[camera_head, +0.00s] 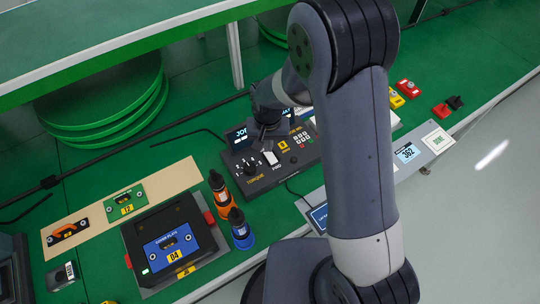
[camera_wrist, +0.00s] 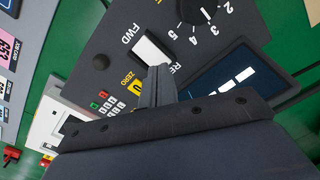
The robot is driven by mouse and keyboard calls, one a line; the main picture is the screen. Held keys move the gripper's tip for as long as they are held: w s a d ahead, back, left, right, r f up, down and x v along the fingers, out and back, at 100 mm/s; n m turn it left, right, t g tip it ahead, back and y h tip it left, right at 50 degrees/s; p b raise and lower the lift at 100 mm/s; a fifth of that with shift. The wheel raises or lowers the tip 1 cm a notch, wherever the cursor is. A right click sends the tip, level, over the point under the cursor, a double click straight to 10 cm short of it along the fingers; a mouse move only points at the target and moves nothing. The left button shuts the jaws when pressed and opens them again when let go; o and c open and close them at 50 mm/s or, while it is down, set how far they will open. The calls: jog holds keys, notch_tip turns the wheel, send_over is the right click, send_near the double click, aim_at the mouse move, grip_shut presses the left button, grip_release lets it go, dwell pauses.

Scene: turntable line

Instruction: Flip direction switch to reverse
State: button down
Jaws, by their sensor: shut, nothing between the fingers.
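The direction switch (camera_wrist: 148,48) is a white rocker on a dark control panel (camera_wrist: 112,48), between the labels FWD and one starting "RE", partly covered. In the head view it is the small white piece (camera_head: 271,158) on the panel beside the torque dial. My gripper (camera_wrist: 160,70) is shut and empty. Its fingertips overlap the switch's end nearer the "RE" label in the wrist view. I cannot tell whether they touch it or which way the rocker is tilted. In the head view my gripper (camera_head: 266,128) is above the panel's back part.
The torque dial (camera_wrist: 205,10), yellow zero button (camera_wrist: 135,87) and a display (camera_wrist: 235,78) sit close around the switch. Orange (camera_head: 219,190) and blue (camera_head: 239,228) bottle-like tools stand left of the panel. A fixture with a blue plate (camera_head: 170,247) is further left.

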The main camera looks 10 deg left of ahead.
jog(key=shift+f+b, duration=0.8)
jog(key=shift+f, duration=0.15)
dwell(0.6)
jog(key=shift+r, duration=0.1)
jog(key=shift+r+p, duration=2.3)
jog(key=shift+r, duration=1.2)
jog(key=shift+f, duration=0.15)
notch_tip(320, 180, down, 7)
jog(key=b, duration=0.4)
jog(key=shift+b, duration=0.35)
